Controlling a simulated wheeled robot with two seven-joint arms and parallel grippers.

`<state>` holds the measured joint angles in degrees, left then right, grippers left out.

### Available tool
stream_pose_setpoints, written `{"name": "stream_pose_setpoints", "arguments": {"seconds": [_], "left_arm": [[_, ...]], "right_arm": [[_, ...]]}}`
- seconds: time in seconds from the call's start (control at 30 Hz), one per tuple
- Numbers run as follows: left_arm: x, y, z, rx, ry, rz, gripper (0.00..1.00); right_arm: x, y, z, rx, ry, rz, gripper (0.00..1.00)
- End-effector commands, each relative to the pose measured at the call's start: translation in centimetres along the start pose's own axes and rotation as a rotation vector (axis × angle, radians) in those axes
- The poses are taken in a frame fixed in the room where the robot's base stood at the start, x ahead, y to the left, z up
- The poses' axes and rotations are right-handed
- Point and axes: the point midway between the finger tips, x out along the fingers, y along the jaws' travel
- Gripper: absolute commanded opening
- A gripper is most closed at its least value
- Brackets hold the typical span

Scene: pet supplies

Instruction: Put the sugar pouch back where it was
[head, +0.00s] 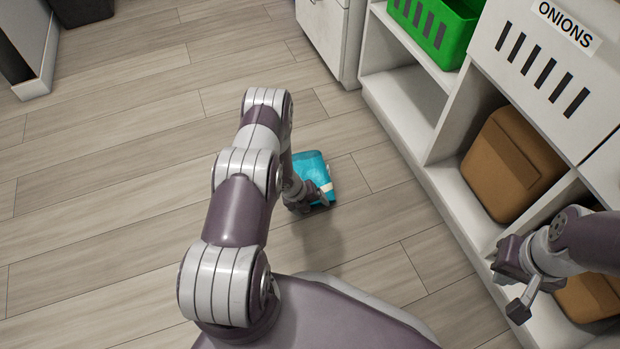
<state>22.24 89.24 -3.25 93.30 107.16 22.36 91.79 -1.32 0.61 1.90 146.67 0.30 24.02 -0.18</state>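A teal pouch (312,172) with a pale patch, which I take to be the sugar pouch, is in the middle of the head view; no lettering can be read. My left gripper (311,199) is at its near edge and appears shut on it, partly hidden by my arm. The pouch seems held above the floor, with a soft shadow on the boards nearer to me. My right gripper (509,286) is at the lower right, open and empty, in front of the shelf unit.
A white shelf unit (405,150) runs along the right. It holds a green crate (432,32), a white bin marked ONIONS (520,85) and a brown rounded object (508,165). One cubby beside the brown object looks empty. The wood floor (110,170) at left is clear.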

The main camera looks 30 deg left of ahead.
Motion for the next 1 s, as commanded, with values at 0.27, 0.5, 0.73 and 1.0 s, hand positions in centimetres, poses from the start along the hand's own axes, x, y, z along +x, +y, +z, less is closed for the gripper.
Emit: {"name": "stream_pose_setpoints", "arguments": {"seconds": [0.27,0.5,0.73,1.0], "left_arm": [[0.0,0.0,0.0,0.0,0.0,0.001,0.0],[0.0,0.0,0.1,0.001,-0.001,0.0,0.0],[-0.1,-0.1,0.2,0.002,-0.003,-0.002,0.0],[-1.4,-0.6,0.1,0.002,-0.003,-0.001,0.0]], "right_arm": [[0.0,0.0,0.0,0.0,0.0,0.0,0.0],[0.0,0.0,0.0,0.0,0.0,0.0,0.0],[0.0,0.0,0.0,0.0,0.0,0.0,0.0],[-1.2,0.0,-0.1,0.0,0.0,0.0,0.0]]}}
